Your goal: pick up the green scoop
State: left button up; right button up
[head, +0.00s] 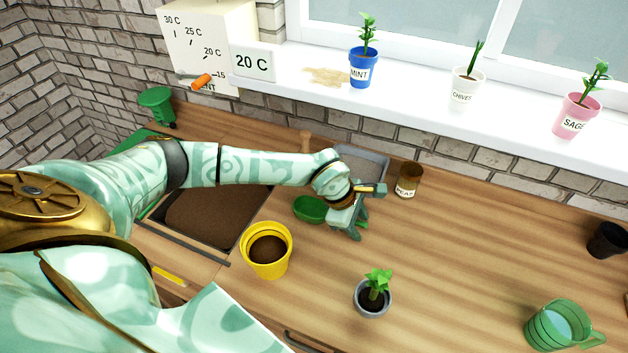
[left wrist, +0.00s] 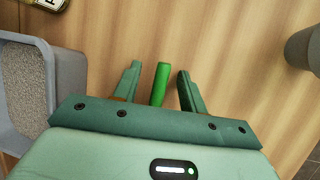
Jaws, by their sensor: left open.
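The green scoop (head: 309,208) lies on the wooden worktop, its bowl showing just left of my left gripper (head: 350,230) in the head view. In the left wrist view its bright green handle (left wrist: 160,84) stands between the two fingers of my left gripper (left wrist: 159,82). The fingers are open, with a gap on each side of the handle. The wrist hides part of the scoop in both views. My right gripper is not in view.
A grey tray of grit (head: 362,163) and a brown jar (head: 408,179) stand behind the gripper. A yellow pot (head: 266,250) and a grey seedling pot (head: 373,298) stand nearer. A green watering can (head: 556,325) is at right. The worktop's right middle is clear.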

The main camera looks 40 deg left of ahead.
pick_arm(q)
grip_shut()
dwell(0.3)
